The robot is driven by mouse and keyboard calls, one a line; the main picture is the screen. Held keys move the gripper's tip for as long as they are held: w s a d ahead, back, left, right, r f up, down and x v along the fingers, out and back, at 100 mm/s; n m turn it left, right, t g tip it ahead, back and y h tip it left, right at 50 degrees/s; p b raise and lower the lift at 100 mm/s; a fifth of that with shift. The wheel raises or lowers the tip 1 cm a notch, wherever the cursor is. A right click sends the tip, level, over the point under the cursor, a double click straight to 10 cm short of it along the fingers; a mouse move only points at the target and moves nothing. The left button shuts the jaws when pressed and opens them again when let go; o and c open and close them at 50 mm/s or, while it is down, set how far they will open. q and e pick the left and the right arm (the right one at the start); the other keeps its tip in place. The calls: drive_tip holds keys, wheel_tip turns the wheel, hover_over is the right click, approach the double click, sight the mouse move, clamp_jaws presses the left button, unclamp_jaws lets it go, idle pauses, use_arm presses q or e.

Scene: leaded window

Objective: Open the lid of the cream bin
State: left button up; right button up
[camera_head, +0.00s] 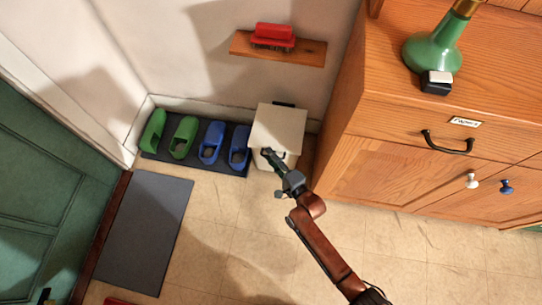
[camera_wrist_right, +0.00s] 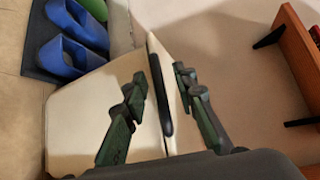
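The cream bin (camera_head: 290,161) stands against the back wall, between the clogs and the wooden cabinet. Its flat cream lid (camera_head: 279,124) looks shut, with a dark bar (camera_head: 284,104) along its back edge. The lid (camera_wrist_right: 85,105) and dark bar (camera_wrist_right: 160,95) also show in the right wrist view. My right gripper (camera_head: 270,155) is over the front part of the bin; whether it touches the lid I cannot tell. In the right wrist view its fingers (camera_wrist_right: 158,90) are apart, with the lid's back edge visible between them. My left gripper is not in view.
Green clogs (camera_head: 183,138) and blue clogs (camera_head: 212,143) sit on a dark mat left of the bin. A wooden shelf (camera_head: 240,43) with a red brush (camera_head: 273,36) is on the wall above. The wooden cabinet (camera_head: 370,172) is close on the right. The floor in front is open.

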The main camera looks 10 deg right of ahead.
clamp_jaws()
idle(0.4)
drive_tip(key=shift+r+p, duration=0.55)
drive_tip(key=shift+p, duration=0.05)
drive_tip(key=shift+r+p, duration=0.3)
drive_tip(key=shift+p, duration=0.1)
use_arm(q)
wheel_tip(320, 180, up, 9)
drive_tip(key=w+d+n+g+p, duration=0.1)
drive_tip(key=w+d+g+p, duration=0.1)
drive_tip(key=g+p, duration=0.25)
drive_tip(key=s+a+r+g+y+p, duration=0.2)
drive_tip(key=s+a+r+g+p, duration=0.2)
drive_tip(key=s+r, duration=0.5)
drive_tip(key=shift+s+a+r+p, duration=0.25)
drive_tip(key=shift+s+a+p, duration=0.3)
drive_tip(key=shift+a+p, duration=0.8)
use_arm(e)
drive_tip(key=w+d+r+m+g, duration=0.1)
drive_tip(key=w+r, duration=0.4)
drive_tip(key=r, duration=0.7)
drive_tip(key=shift+w+d+r+m+g, duration=0.15)
drive_tip(key=shift+d+r+m+g, duration=0.15)
drive_tip(key=shift+d+g, duration=0.2)
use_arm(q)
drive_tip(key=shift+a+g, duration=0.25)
